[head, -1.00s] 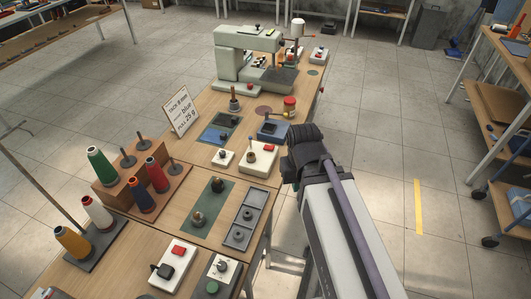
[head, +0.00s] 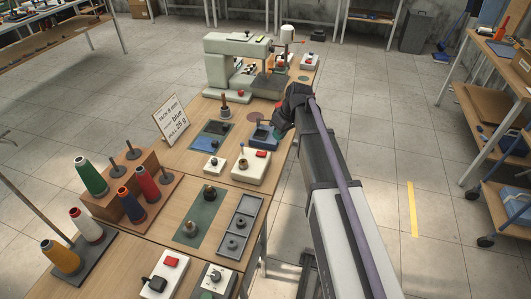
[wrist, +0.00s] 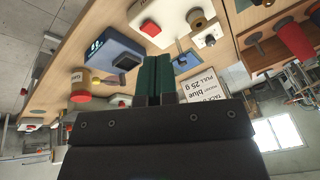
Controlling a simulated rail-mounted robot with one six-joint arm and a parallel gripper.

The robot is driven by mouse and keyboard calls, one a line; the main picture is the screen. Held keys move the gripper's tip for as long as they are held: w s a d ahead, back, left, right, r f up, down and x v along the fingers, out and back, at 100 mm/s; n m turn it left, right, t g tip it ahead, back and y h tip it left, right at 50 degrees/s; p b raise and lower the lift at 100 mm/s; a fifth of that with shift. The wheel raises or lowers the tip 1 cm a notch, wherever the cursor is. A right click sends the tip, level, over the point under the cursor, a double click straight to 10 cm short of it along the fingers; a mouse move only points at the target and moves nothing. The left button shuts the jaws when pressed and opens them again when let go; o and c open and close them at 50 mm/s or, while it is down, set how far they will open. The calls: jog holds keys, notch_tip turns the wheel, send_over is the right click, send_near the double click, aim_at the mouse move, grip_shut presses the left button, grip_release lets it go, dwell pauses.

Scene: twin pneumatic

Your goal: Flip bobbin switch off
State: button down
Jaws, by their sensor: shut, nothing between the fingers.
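No label marks the bobbin switch, so I cannot tell which box carries it. A blue box (head: 262,136) with a dark top part stands on the bench's right side; it also shows in the wrist view (wrist: 100,52). A cream box (head: 250,170) with a red button stands nearer, and shows in the wrist view (wrist: 150,14). A small white box (head: 213,165) with a dark knob is left of it. My gripper (head: 280,133) is beside the blue box's right side, its green fingers (wrist: 153,78) shut and empty. Contact with the box cannot be told.
A sewing machine (head: 226,60) stands at the far end. A sign (head: 172,119) leans at the bench's left edge. Thread cones (head: 90,176) and a grey tray (head: 237,228) are nearer. A jar with a red end (wrist: 82,88) is close to my fingers.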

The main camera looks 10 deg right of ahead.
jog(key=w+n, duration=0.1)
jog(key=n, duration=0.1)
jog(key=w+n, duration=0.1)
jog(key=w+a+n+y, duration=0.1)
jog(key=n, duration=0.1)
jog(key=shift+w+r+n+t, duration=0.3)
jog(key=shift+w+r+t, duration=0.1)
jog(key=b, duration=0.9)
send_over(262, 155)
jog(key=f, duration=0.9)
jog(key=shift+s+d+f, duration=0.1)
jog(key=shift+s+d, duration=0.05)
jog(key=shift+d, duration=0.15)
notch_tip(262, 155, down, 3)
jog(key=b, duration=0.3)
jog(key=shift+s+d, duration=0.1)
jog(key=shift+d, duration=0.05)
jog(key=shift+s+d+f+b, duration=0.15)
jog(key=shift+d+f+b, duration=0.1)
jog(key=shift+f+b, duration=0.2)
jog(key=shift+r, duration=0.15)
